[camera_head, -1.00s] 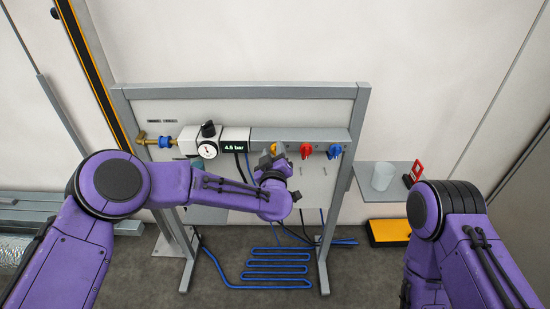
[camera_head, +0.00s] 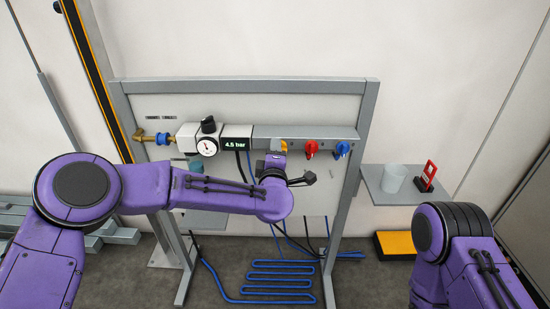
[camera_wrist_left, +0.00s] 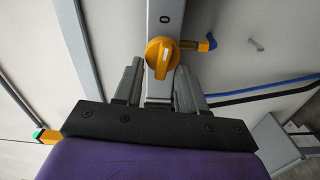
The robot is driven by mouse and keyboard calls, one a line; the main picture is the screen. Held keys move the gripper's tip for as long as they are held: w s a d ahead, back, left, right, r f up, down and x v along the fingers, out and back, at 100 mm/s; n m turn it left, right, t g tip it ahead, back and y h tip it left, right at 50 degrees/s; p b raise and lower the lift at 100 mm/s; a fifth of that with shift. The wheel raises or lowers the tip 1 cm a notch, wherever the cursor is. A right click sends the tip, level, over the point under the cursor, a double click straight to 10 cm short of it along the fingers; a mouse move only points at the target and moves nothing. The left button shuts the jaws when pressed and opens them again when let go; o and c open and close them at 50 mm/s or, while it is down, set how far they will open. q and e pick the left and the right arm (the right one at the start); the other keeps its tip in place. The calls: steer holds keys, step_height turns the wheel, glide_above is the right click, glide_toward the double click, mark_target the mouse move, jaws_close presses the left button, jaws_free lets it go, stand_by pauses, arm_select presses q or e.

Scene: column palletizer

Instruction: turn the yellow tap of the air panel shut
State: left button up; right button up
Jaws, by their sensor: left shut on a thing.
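The yellow tap (camera_head: 283,146) sits on the grey rail of the air panel (camera_head: 245,88), left of the red tap (camera_head: 311,148) and the blue tap (camera_head: 342,149). In the left wrist view the yellow tap (camera_wrist_left: 159,56) shows as a round knob with a pale mark on its raised grip. My left gripper (camera_head: 277,154) is at the yellow tap from the front, its fingers on either side of the knob and shut on it. The fingers partly hide the tap in the head view. My right arm shows at the lower right, but its gripper is out of view.
A gauge (camera_head: 208,146) and a display (camera_head: 237,143) reading 4.5 bar sit left of the taps. A grey shelf (camera_head: 384,204) at right carries a clear cup (camera_head: 394,178) and a red-framed item (camera_head: 426,176). Blue hose (camera_head: 282,272) lies coiled on the floor below.

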arm_select(q)
steer(key=shift+f+n+b, duration=0.25)
steer(key=shift+n+b, duration=0.05)
steer(key=shift+n, duration=0.3)
steer(key=o, duration=1)
steer(key=shift+r, duration=0.1)
steer(key=shift+o, duration=0.2)
steer(key=s+b, duration=0.1)
steer(key=s, duration=0.9)
steer(key=shift+s, duration=0.3)
